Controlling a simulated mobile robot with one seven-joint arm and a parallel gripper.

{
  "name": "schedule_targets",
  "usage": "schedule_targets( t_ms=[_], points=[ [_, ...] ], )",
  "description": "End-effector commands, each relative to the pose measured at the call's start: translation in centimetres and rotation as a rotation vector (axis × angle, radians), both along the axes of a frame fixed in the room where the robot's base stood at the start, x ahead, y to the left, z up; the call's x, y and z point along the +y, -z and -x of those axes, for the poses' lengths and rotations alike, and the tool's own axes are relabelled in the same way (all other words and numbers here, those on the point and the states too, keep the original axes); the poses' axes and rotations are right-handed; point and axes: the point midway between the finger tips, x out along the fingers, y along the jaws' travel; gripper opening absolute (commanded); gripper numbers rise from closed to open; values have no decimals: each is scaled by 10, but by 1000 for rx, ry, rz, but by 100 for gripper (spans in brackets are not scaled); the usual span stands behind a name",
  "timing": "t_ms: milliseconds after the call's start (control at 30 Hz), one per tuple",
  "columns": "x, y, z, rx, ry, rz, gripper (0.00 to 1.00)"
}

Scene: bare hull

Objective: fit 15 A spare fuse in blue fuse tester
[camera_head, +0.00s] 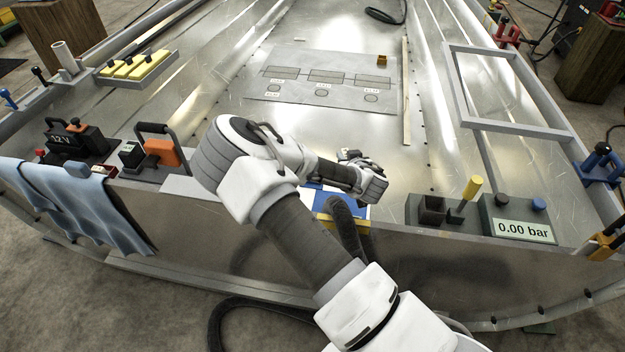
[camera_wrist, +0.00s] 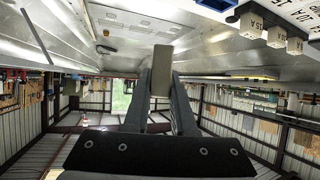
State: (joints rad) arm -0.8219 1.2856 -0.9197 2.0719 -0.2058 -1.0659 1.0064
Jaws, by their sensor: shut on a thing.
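My gripper (camera_wrist: 160,100) is shut on a small grey-tan block (camera_wrist: 161,70), held between the two dark fingertips. No label shows on the side I see, so I cannot tell its rating. In the head view my gripper (camera_head: 352,160) is above the near wall of the hull, and the held block is not clear there. A blue and white panel (camera_head: 318,203) with a yellow edge sits below it, partly hidden by my arm. In the wrist view several labelled fuses (camera_wrist: 277,37), seen upside down, stand at the top right, apart from the held block, beside a blue part (camera_wrist: 232,18).
A pressure box reading 0.00 bar (camera_head: 520,222) stands on the right of the near ledge. A 12 V box (camera_head: 75,140), an orange tool (camera_head: 162,153) and a blue cloth (camera_head: 75,200) are on the left. The hull floor holds a grey mat (camera_head: 290,60).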

Motion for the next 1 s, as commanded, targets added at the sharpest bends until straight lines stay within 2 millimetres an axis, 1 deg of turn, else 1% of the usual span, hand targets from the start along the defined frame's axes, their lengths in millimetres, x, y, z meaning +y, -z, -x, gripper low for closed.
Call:
schedule_targets(
  t_ms=[33,367,533,633,767,867,1000],
  points=[
    [-1,4,-3,-1,-31,-9,0],
    [11,31,-8,-5,-302,-3,0],
    [19,43,-7,-6,-497,1,0],
    [23,47,-5,-7,-628,4,0],
    [26,46,-1,-7,-799,8,0],
    [25,39,4,-6,-925,7,0],
    [19,25,11,-7,-1076,8,0]
  ],
)
